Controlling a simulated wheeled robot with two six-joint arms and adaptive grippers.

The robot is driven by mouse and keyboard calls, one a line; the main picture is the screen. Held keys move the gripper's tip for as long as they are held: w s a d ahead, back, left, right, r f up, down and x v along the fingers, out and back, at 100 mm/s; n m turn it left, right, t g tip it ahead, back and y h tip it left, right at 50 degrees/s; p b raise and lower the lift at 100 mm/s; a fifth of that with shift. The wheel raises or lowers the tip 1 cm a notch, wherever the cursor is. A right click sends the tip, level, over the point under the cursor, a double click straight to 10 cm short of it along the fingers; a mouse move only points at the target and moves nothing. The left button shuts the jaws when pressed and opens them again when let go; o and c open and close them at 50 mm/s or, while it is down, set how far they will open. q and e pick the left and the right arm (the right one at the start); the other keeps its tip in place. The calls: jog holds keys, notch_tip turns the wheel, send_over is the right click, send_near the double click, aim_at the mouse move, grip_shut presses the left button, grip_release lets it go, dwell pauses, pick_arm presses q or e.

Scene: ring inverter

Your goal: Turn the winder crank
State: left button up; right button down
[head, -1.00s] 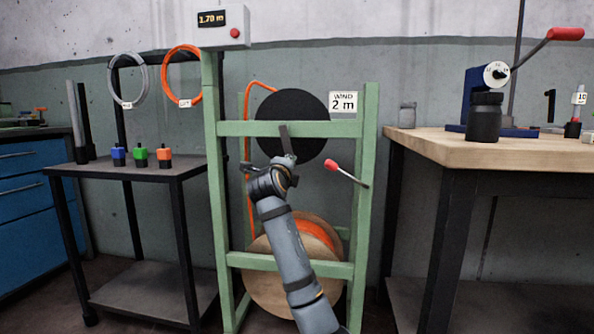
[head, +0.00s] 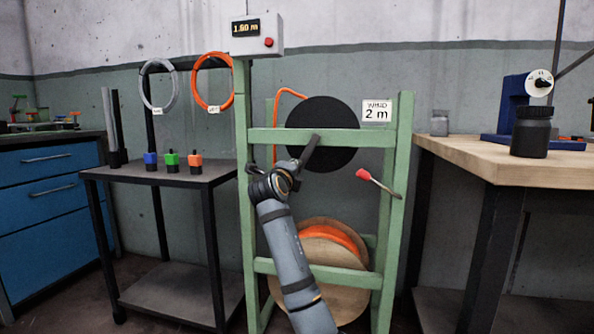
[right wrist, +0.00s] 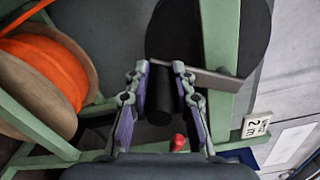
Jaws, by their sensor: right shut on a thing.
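The winder is a green frame (head: 403,160) with a black disc (head: 335,115) behind its upper crossbar. A dark crank arm (head: 310,150) slants from in front of the disc down to the left. My right gripper (head: 290,175) is at its lower end. In the right wrist view, my right gripper (right wrist: 160,88) is shut around the black crank handle (right wrist: 160,108), with a finger on each side. The grey crank arm (right wrist: 215,80) shows there too. A small display (head: 246,28) on top seems to read 1.80 m, slightly blurred. My left gripper is not in view.
A red-knobbed lever (head: 378,183) sticks out at the frame's right. An orange cable spool (head: 330,240) sits low inside. A dark side table (head: 205,178) with small coloured blocks stands left, a wooden workbench (head: 470,150) right. A sign (head: 377,111) reads WIND 2 m.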

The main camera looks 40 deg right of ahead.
jog(key=shift+w+a+r, duration=0.2)
jog(key=shift+w+r, duration=0.05)
jog(key=shift+r, duration=0.05)
dwell(0.5)
jog(key=c, duration=1.1)
grip_release()
jog(key=v, duration=1.2)
